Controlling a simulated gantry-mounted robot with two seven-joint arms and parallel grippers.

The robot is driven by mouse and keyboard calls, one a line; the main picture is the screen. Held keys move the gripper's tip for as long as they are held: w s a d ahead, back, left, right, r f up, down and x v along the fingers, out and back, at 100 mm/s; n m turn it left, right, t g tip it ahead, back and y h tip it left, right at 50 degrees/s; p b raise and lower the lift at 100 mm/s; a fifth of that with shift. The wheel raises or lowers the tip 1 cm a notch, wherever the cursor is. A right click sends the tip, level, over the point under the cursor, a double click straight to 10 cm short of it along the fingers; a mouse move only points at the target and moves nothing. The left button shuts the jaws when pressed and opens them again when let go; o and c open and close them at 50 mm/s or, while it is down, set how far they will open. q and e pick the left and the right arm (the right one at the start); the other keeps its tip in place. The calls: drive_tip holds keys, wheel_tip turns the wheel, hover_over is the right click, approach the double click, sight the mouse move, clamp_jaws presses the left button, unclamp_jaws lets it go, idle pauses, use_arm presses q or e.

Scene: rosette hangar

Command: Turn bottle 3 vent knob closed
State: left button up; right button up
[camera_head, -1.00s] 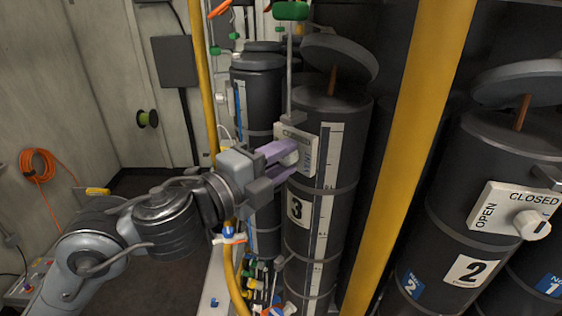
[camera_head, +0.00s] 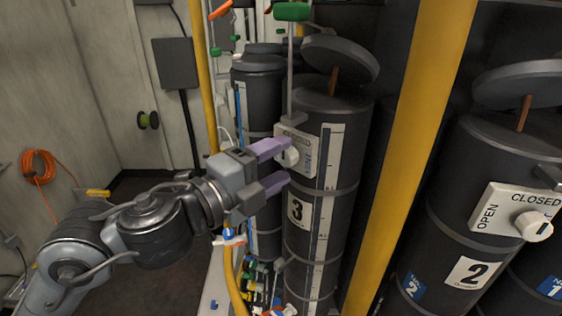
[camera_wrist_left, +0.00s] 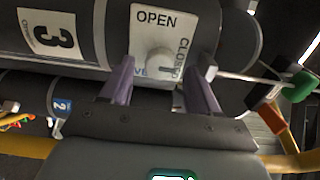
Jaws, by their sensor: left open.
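Bottle 3 (camera_head: 345,120) is a dark upright cylinder with a "3" label (camera_head: 298,209), right of my left gripper in the head view. Its white vent plate (camera_head: 310,150) carries the pale round vent knob (camera_head: 291,157). In the left wrist view the knob (camera_wrist_left: 160,62) sits between the words OPEN and CLOSED on the plate (camera_wrist_left: 150,30); its pointer direction is unclear. My left gripper (camera_head: 283,165) is open, with its purple fingers apart on either side of the knob. The fingers (camera_wrist_left: 161,76) also show in the wrist view, with gaps to the knob. My right gripper is out of view.
A yellow post (camera_head: 410,150) stands between bottle 3 and bottle 2 (camera_head: 450,220), whose own knob (camera_head: 533,225) is at the right. Another yellow pipe (camera_head: 206,80) rises behind my left gripper. A green-handled rod (camera_head: 291,12) stands above the plate.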

use_arm(q)
drive_tip(key=b+v, duration=0.1)
drive_tip(key=v, duration=0.8)
drive_tip(key=shift+s+a, duration=0.1)
